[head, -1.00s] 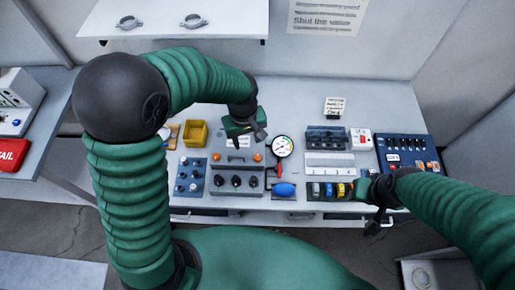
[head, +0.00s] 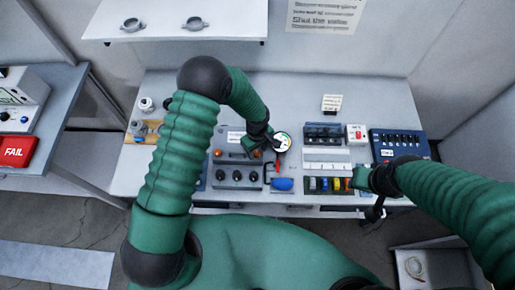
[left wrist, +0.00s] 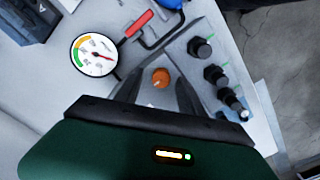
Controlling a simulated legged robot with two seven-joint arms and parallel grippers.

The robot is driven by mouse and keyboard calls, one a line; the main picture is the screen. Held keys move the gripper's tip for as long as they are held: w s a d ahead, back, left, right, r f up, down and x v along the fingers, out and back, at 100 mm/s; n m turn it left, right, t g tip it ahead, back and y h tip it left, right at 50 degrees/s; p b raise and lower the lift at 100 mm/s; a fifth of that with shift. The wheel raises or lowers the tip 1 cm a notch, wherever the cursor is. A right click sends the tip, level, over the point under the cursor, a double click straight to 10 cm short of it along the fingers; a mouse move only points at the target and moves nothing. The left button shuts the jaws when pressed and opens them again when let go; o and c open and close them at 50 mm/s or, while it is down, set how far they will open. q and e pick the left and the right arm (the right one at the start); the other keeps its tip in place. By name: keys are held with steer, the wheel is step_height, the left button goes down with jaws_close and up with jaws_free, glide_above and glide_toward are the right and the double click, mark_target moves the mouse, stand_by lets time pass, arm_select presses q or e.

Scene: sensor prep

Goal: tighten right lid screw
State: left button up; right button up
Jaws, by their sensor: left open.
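The right lid screw, an orange knob (head: 257,153), sits on the grey box (head: 238,184) in the head view, partly covered by my left gripper. In the left wrist view the orange knob (left wrist: 160,77) shows between and beyond the two fingers. My left gripper (head: 267,146) is open above it; contact cannot be told. The left lid screw (head: 217,152) is a second orange knob on the box. My right gripper (head: 374,208) is at the bench's front edge, away from the box; its jaws are too small to read.
A round gauge (head: 283,142) stands close to the right of my left gripper. A blue bulb (head: 282,184) and a red handle (left wrist: 139,22) are near the box. Black knobs (left wrist: 215,75) line its front. A blue switch panel (head: 400,143) is at the right.

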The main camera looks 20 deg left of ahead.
arm_select(q)
steer(key=shift+s+f, duration=0.1)
steer(key=shift+f, duration=0.2)
steer(key=shift+c, duration=0.2)
jaws_close()
